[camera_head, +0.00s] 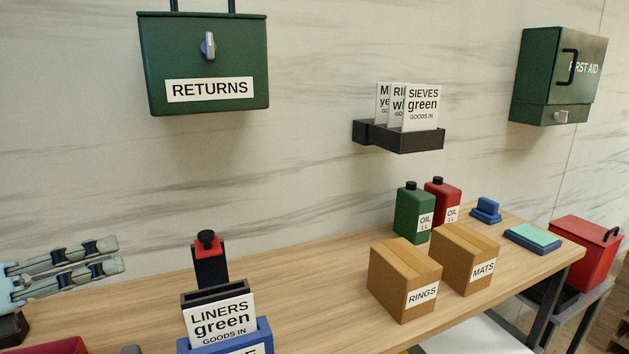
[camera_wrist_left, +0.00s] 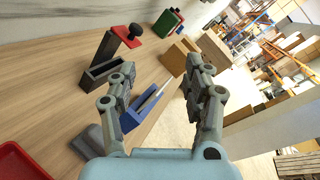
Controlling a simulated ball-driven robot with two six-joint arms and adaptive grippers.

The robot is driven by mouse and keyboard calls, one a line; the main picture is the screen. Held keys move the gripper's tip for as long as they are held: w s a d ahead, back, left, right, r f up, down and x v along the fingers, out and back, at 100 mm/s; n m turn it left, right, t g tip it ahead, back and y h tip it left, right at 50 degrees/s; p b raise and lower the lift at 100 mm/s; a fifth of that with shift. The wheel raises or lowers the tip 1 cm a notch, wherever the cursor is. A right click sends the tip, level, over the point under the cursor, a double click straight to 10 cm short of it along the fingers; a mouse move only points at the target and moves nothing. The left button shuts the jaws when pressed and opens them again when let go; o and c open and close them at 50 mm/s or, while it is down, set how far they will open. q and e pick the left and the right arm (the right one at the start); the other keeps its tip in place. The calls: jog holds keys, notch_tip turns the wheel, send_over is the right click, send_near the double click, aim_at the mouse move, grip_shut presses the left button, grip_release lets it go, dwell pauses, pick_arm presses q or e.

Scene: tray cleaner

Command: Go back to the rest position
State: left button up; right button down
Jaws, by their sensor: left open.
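My left gripper (camera_head: 118,256) comes in from the left edge of the head view, above the left part of the wooden table (camera_head: 310,292). Its two fingers are apart and nothing shows between them. In the left wrist view the same gripper (camera_wrist_left: 168,84) is open, with the blue holder (camera_wrist_left: 133,117) beyond its fingers. My right gripper is in neither view.
A black stand with a red top (camera_head: 207,243) is behind the card. Boxes marked RINGS (camera_head: 400,279) and MATS (camera_head: 465,257), a green oil bottle (camera_head: 412,213) and a red one (camera_head: 440,192) stand to the right. A green RETURNS box (camera_head: 205,65) hangs on the wall.

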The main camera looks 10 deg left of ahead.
pick_arm(q)
jog(key=s+f+n+g+y, duration=0.4)
jog(key=f+n+y, duration=0.6)
jog(key=n, duration=1.1)
jog(key=s+d+f+n+g, duration=0.1)
jog(key=s+d+n+g, duration=0.2)
jog(key=s+n, duration=0.4)
jog(key=s+d+f+n+g, duration=0.2)
jog(key=s+n+g, duration=0.1)
jog(key=s+n, duration=0.35)
notch_tip(320, 180, down, 36)
jog(key=s+a+g+b, duration=0.2)
jog(key=a+b, duration=0.1)
jog(key=b, duration=0.5)
jog(key=s+f+g+b, duration=0.1)
jog(key=s+f+b, duration=0.5)
jog(key=s+f, duration=1.2)
notch_tip(320, 180, down, 3)
jog(key=shift+a+f+n, duration=0.1)
jog(key=shift+a+n, duration=0.15)
jog(key=shift+n, duration=0.2)
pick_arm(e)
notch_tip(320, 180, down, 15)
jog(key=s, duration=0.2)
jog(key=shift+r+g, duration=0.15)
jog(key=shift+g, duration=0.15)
